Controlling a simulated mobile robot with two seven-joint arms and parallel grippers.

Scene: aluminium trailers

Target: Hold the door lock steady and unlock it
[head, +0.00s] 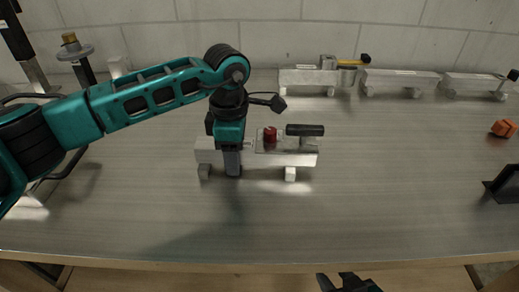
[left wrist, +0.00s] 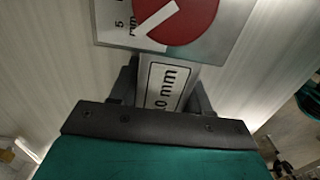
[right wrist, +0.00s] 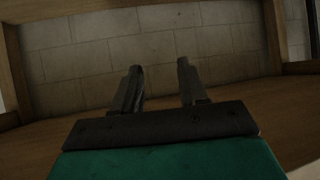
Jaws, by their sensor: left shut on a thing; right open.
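The door lock (head: 268,158) is a light metal bar on two feet on the table, with a plate carrying a red round knob (head: 270,134) and a black handle (head: 305,130). My left gripper (head: 232,170) comes down from above and is shut on the left part of the bar. In the left wrist view the fingers (left wrist: 160,88) sit either side of a bar labelled "mm", and the red knob with a white pointer (left wrist: 180,18) lies just beyond. My right gripper (right wrist: 160,85) is open and empty; in the head view it shows below the table's front edge (head: 345,283).
Several similar metal bars (head: 400,80) stand along the back of the table by the block wall. An orange part (head: 503,128) and a dark bracket (head: 505,185) are at the right. The table's front (head: 300,235) is clear.

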